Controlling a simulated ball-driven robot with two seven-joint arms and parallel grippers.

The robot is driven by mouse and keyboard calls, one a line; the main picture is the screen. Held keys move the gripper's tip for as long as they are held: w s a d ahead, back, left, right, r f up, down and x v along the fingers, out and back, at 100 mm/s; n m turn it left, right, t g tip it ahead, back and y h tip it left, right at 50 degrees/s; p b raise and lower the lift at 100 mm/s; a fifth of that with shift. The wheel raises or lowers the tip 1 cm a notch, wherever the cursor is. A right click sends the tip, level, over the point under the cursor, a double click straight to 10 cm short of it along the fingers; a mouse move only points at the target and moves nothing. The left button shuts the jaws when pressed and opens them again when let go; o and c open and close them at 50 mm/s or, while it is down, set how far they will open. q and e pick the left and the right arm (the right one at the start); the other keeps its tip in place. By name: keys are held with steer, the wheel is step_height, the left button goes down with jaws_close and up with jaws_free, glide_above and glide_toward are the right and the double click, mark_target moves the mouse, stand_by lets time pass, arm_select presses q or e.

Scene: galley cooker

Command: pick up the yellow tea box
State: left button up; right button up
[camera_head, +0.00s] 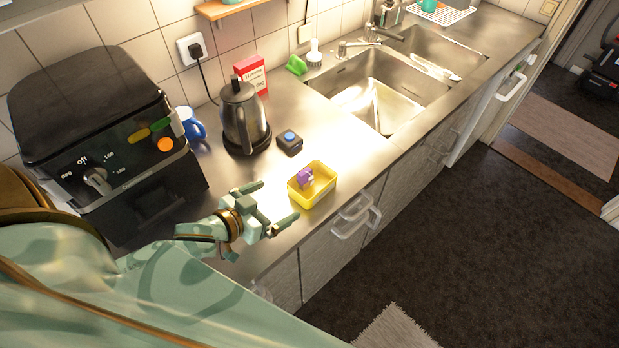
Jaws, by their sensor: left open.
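The yellow tea box (325,184) stands on the steel counter near its front edge. It is open at the top, and a small purple thing (304,177) shows inside it. My left gripper (277,203) is open and empty, just left of the box. Its two fingers point toward the box, one toward the back and one toward the front edge. The box does not appear to be between the fingertips. My right gripper is not in view.
A small dark block with a blue button (289,142) and a dark kettle (240,117) stand behind the box. A black cooker (110,150) and a blue mug (191,124) are at left. A sink (378,92) lies to the right. Drawer handles (355,214) stick out below the front edge.

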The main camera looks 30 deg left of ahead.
arm_select(q)
glide_toward(313, 178)
steer(key=shift+w+d+f+b, duration=0.25)
steer(key=shift+w, duration=0.15)
steer(key=shift+w+d+f+b, duration=0.2)
steer(key=shift+w+f+b, duration=0.05)
steer(key=shift+w, duration=0.2)
steer(key=shift+w+d+f, duration=0.15)
steer(key=shift+w, duration=0.3)
steer(key=x, duration=0.4)
steer(key=shift+a+b, duration=0.2)
steer(key=shift+b, duration=0.2)
steer(key=shift+w+d+f, duration=0.1)
steer(key=shift+w, duration=0.4)
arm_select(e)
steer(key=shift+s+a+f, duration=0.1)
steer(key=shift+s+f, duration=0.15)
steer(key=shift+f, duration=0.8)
arm_select(q)
steer(key=shift+s, duration=0.1)
steer(key=shift+c, duration=0.3)
steer(key=c, duration=1)
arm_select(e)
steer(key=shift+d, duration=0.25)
